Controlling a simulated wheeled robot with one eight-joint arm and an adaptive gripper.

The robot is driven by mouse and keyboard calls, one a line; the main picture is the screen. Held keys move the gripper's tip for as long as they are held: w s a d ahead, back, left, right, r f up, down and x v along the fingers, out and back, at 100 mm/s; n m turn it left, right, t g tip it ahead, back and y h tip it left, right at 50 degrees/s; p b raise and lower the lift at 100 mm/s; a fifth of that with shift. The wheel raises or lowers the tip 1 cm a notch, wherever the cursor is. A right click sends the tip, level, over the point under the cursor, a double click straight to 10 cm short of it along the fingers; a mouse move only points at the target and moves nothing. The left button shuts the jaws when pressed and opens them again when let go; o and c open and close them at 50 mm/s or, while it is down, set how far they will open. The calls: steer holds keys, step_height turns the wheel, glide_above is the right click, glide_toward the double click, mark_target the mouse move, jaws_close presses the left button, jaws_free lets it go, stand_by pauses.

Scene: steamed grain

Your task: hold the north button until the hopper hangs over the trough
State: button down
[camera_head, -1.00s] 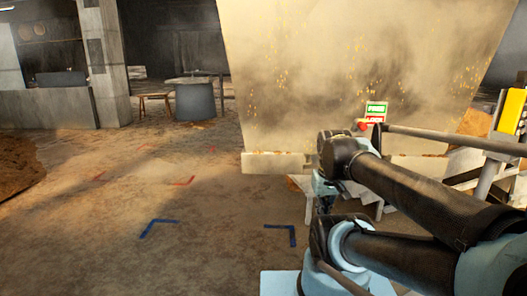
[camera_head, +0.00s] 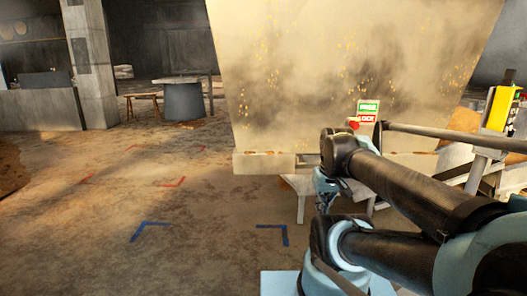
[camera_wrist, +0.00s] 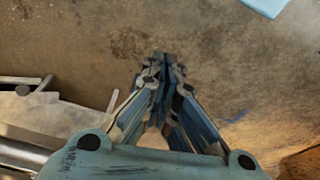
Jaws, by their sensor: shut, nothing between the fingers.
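The hopper seems to be the large beige, dusty, tapering body (camera_head: 300,80) filling the middle of the head view, with yellow specks over its face. A yellow control box (camera_head: 499,108) with dark buttons stands on a post at the right edge; I cannot tell which button is north. My gripper hangs low in front of the hopper in the head view (camera_head: 325,200), partly hidden by my arm, well apart from the box. In the wrist view its fingers (camera_wrist: 162,58) are together and empty above bare floor. I cannot make out the trough with certainty.
A green and red LOCK sign (camera_head: 367,112) with a red knob (camera_head: 353,123) sits at the hopper's front. A pale stand (camera_head: 301,186) is behind my gripper. Blue corner marks (camera_head: 272,228) lie on open floor at left. A pillar (camera_head: 90,60) and round drum (camera_head: 184,101) stand farther back.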

steer(key=shift+s+d+f+m, duration=0.25)
steer(key=shift+s+f+m, duration=0.15)
steer(key=shift+f, duration=0.25)
steer(key=shift+s+d+f+m, duration=0.25)
steer(key=shift+s+f+m, duration=0.15)
steer(key=shift+f, duration=0.25)
steer(key=shift+w+f, duration=0.2)
steer(key=shift+w, duration=0.3)
stand_by(0.4)
